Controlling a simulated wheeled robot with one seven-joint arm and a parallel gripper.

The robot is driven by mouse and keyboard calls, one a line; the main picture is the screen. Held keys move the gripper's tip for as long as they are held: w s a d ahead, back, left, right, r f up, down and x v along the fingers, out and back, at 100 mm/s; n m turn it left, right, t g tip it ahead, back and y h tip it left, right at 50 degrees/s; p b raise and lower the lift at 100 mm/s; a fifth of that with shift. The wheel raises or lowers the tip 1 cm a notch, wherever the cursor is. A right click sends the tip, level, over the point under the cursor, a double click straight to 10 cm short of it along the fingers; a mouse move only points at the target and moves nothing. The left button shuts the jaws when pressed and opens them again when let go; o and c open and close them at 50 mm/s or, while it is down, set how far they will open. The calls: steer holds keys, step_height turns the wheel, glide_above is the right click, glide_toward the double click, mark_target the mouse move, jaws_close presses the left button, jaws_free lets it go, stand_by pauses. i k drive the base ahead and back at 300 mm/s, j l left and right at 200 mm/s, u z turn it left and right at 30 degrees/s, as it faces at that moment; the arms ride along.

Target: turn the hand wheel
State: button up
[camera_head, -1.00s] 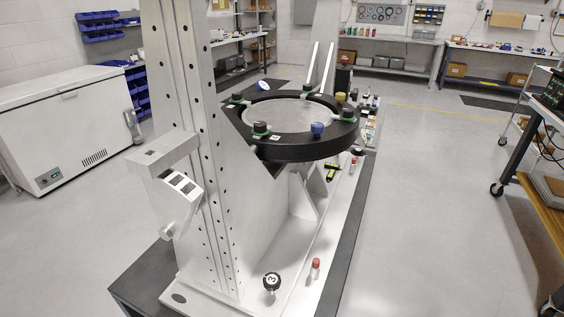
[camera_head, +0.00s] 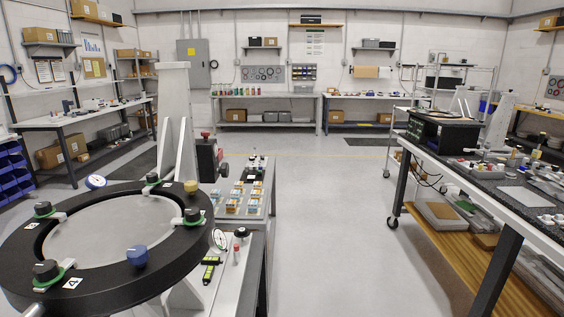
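The mirror fixture's thick black ring (camera_head: 110,282) fills the lower left, around a round grey mirror plate (camera_head: 105,225). The ring carries black knobs with green clips, one of them the black knob (camera_head: 193,215) at its right side. A blue knob (camera_head: 137,256) and a yellow knob (camera_head: 191,186) are also on it. A round white dial (camera_head: 220,240) stands just right of the ring, and a blue-rimmed dial (camera_head: 96,181) shows at its far left edge. I cannot tell which part, if any, is the hand wheel. My gripper is out of view.
A bench with small coloured parts (camera_head: 239,203) stands behind the fixture, near a black block with a red top (camera_head: 207,158). A dark-topped workbench (camera_head: 500,170) stands at the right. The grey floor (camera_head: 325,230) between is clear. Shelves line the back wall.

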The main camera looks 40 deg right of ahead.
mark_target(223, 170)
steer(key=i+l+z, duration=0.25)
steer(key=i+l, duration=0.5)
steer(key=i, duration=0.15)
steer(key=i+l, duration=0.5)
steer(key=i, duration=0.2)
steer(key=l+z, duration=0.05)
